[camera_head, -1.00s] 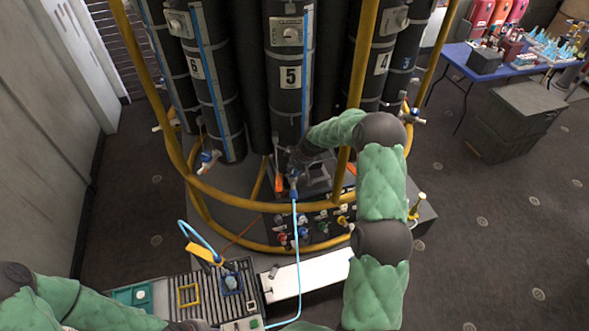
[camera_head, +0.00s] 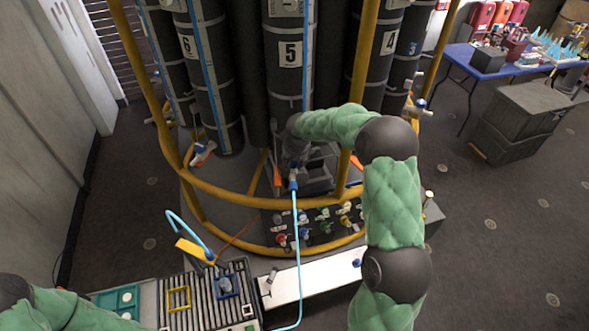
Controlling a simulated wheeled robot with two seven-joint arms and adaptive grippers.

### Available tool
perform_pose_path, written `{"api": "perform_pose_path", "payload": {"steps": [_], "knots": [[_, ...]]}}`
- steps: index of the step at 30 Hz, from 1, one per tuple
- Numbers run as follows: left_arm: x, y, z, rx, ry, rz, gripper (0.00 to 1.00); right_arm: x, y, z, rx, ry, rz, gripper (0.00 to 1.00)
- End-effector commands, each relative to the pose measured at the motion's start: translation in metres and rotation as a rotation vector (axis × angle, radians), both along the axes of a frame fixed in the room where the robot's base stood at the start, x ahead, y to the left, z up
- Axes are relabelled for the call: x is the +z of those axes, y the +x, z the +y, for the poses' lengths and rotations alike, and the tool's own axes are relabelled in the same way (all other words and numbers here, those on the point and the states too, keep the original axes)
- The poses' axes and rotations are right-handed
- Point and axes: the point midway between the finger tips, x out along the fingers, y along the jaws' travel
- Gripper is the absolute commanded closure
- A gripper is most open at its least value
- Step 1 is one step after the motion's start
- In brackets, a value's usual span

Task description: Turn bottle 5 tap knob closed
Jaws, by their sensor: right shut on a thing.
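Bottle 5 (camera_head: 289,75) is a tall dark cylinder in the middle of the rosette, with a white label reading 5. My right arm reaches in from the lower right, over the yellow rail, to the foot of bottle 5. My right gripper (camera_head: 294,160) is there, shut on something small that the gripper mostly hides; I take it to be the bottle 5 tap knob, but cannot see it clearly. A blue fitting with a light blue hose (camera_head: 297,235) sits just below it. Of my left arm only a green sleeve shows at the lower left; its gripper is out of frame.
Bottle 6 (camera_head: 207,75) and bottle 4 (camera_head: 383,65) flank bottle 5. A panel with several coloured knobs (camera_head: 322,228) lies below. A blue table (camera_head: 490,62) stands at the right.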

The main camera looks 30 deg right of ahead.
Motion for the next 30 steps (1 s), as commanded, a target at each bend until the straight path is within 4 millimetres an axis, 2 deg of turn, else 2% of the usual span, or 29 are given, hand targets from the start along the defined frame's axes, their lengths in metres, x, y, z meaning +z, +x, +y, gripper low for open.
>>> {"api": "perform_pose_path", "payload": {"steps": [1,3,15,21,30], "knots": [[-0.017,0.0,0.0,0.0,0.0,0.0,1.0,0.0,0.008,0.002,-0.028,-0.002,-0.027,0.87],[-0.028,0.0,0.0,0.0,0.0,0.0,1.0,0.001,0.008,0.002,-0.079,-0.001,-0.028,0.87],[-0.081,0.0,0.0,0.0,0.0,0.0,1.0,0.003,0.008,0.003,-0.395,0.002,-0.027,0.87],[-0.095,0.0,0.0,0.0,0.0,0.0,1.0,0.005,0.008,0.002,-0.559,0.003,-0.025,0.87],[-0.103,0.0,0.0,0.0,0.0,0.0,1.0,0.007,0.008,0.001,-0.725,0.003,-0.024,0.87]]}}
